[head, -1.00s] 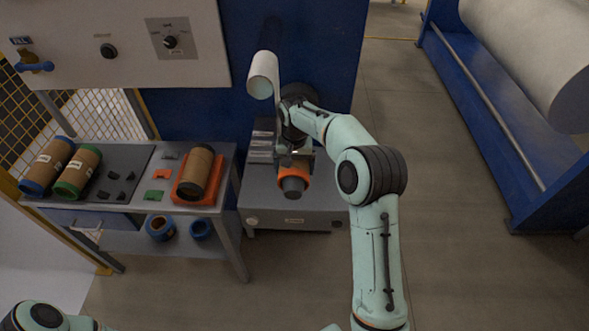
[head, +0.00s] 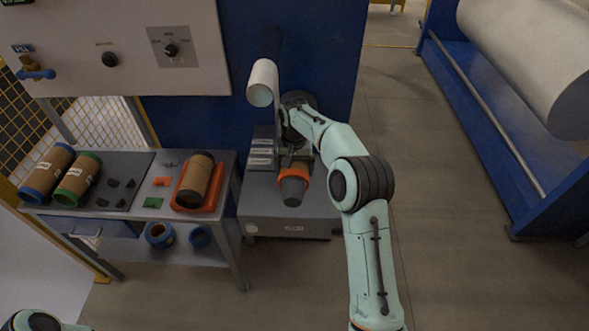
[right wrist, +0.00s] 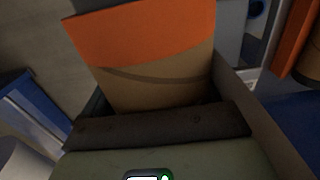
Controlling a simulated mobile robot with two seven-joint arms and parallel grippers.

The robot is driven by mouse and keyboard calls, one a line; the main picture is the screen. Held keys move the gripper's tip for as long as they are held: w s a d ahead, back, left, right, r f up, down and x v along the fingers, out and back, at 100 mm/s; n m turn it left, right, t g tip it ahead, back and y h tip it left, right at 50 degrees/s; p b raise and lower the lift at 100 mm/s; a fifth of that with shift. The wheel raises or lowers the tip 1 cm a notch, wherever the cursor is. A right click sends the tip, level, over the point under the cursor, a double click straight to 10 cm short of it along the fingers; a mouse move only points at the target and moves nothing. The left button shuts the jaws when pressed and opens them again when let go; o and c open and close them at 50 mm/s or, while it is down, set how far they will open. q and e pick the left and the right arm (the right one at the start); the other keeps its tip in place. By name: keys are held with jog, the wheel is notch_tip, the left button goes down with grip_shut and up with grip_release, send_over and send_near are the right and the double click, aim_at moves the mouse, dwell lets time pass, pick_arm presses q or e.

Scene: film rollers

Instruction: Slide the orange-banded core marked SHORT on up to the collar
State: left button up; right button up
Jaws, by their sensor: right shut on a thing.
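The orange-banded core (head: 294,173) is brown cardboard with an orange band at its near end. It appears to be around a dark grey shaft, whose tapered nose (head: 292,190) sticks out towards me. My right gripper (head: 300,155) is shut on the core from above, behind the band. The right wrist view shows the brown wall and the orange band (right wrist: 145,35) close up beyond the dark finger. The SHORT mark cannot be seen. The collar is hidden behind my right arm and gripper. My left gripper is out of view; only part of that arm shows at bottom left.
A grey table (head: 226,180) on the left bears a blue-banded core (head: 48,172), a green-banded core (head: 78,178) and a black-ended core (head: 199,180) in an orange cradle. A white roll (head: 262,82) hangs above the shaft. The floor right of my arm is clear.

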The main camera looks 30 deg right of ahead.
jog(key=shift+w, duration=0.1)
jog(key=o, duration=0.9)
notch_tip(320, 180, up, 13)
jog(key=shift+f, duration=0.1)
jog(key=shift+d+r, duration=0.1)
jog(key=shift+r, duration=0.2)
